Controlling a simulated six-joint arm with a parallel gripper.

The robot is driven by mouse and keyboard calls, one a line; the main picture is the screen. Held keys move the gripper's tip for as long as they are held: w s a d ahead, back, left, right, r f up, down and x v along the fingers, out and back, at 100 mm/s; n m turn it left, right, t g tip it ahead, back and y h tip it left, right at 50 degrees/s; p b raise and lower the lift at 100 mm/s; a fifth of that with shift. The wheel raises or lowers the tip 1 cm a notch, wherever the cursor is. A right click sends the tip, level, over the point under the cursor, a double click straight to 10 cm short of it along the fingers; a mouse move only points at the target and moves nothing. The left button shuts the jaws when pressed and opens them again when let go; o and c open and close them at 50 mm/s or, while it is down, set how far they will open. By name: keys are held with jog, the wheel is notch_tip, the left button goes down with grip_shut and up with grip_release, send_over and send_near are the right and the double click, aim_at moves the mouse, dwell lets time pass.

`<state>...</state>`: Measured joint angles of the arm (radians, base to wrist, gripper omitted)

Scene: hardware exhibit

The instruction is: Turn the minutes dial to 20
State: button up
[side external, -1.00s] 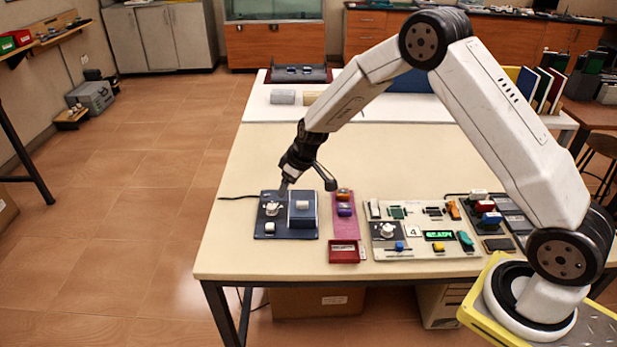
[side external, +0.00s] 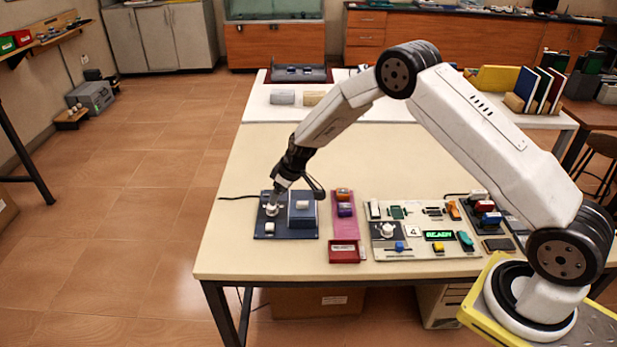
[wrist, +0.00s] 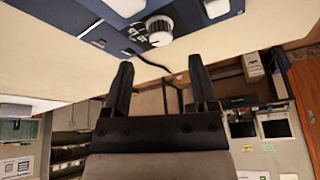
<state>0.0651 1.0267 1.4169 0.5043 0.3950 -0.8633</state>
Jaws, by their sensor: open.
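A white dial (side external: 271,209) sits on the left part of a dark blue panel (side external: 262,231) at the table's left side. My gripper (side external: 274,201) is tilted downward right over this dial and partly hides it. In the wrist view, the dial (wrist: 160,30) has a ribbed side and pale marks beside it on the panel. It appears beyond and between the tips of my gripper (wrist: 160,65), which is open and empty. Contact with the dial cannot be made out. The dial's setting is too small to read.
A blue box (side external: 303,214) with a white top piece stands right of the dial, close to my gripper. A white button (side external: 269,228) is in front. A pink strip (side external: 345,217) and a beige board (side external: 418,248) with another white dial (side external: 388,230) lie to the right.

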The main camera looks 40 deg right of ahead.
aim_at(272, 209)
jog(key=shift+x, duration=2.6)
grip_shut()
